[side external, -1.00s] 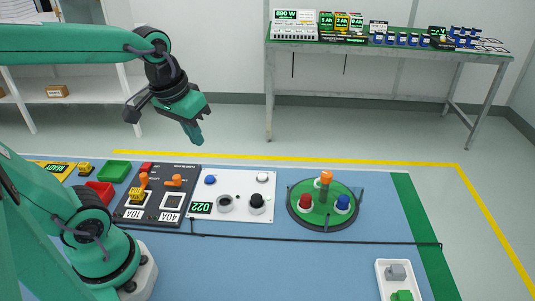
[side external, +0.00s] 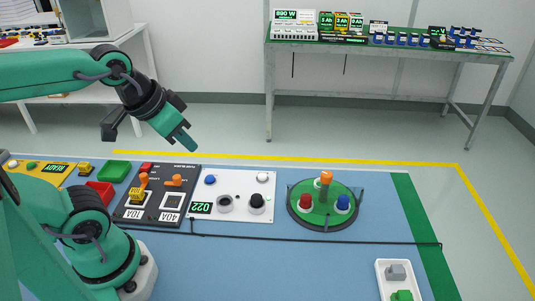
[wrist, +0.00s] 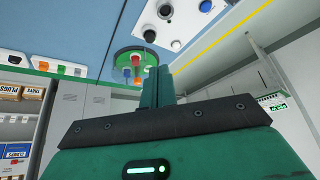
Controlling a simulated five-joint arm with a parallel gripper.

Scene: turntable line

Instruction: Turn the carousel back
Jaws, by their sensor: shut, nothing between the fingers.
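The carousel is a round green turntable (side external: 322,219) with a dark rim, right of the white panel in the side view. It carries a red knob (side external: 305,201), a blue knob (side external: 342,203) and an upright orange-topped post (side external: 325,180). My gripper (side external: 186,141) is shut and empty. It is in the air above the black fuse block, well left of the carousel, tilted down and to the right. In the wrist view, the closed fingers (wrist: 153,76) rise in front of the carousel (wrist: 121,54) and hide part of it.
The white panel (side external: 260,187) with knobs and a "022" display lies between the fuse block (side external: 187,188) and carousel. Red and green trays (side external: 115,171) sit at left. A white tray (side external: 383,283) stands at front right. The blue table front is mostly clear, crossed by a cable.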

